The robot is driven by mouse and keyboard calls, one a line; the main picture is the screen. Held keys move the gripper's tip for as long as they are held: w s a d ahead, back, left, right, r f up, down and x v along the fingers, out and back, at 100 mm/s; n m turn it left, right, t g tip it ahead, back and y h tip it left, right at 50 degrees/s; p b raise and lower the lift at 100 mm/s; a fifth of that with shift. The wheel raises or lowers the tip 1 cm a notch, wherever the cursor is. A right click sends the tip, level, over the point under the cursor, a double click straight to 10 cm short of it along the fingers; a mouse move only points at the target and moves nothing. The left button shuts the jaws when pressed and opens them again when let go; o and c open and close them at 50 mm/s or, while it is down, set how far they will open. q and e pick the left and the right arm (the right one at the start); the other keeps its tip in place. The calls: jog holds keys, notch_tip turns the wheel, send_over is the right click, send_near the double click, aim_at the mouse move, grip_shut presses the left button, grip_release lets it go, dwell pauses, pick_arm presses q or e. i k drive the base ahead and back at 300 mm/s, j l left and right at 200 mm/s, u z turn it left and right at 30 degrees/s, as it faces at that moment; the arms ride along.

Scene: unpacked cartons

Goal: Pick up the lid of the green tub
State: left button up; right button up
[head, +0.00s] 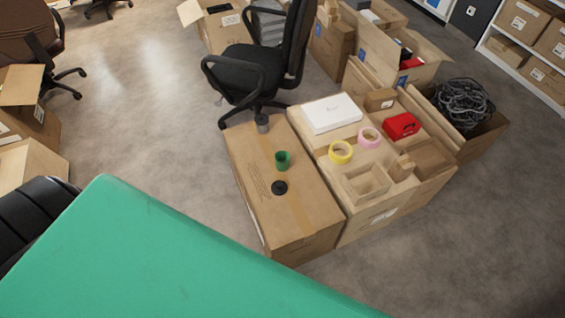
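A small green tub (283,160) stands on top of a closed brown carton (253,172) near the middle of the head view. Its top looks open. A round black piece that looks like a lid (280,187) lies on the same carton, just in front of the tub and apart from it. I cannot tell for sure that it belongs to the tub. Neither of my grippers shows in the head view.
A grey cylinder (262,123) stands on the carton's far end. The neighbouring carton holds a white box (332,114), yellow tape (341,152), pink tape (369,138), a red item (401,126) and an open small box (366,184). An office chair (262,65) stands behind.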

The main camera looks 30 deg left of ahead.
aim_at(279, 188)
jog(key=u, duration=0.85)
jog(key=l+u, duration=0.5)
jog(key=l, duration=0.85)
jog(key=i+l, duration=0.05)
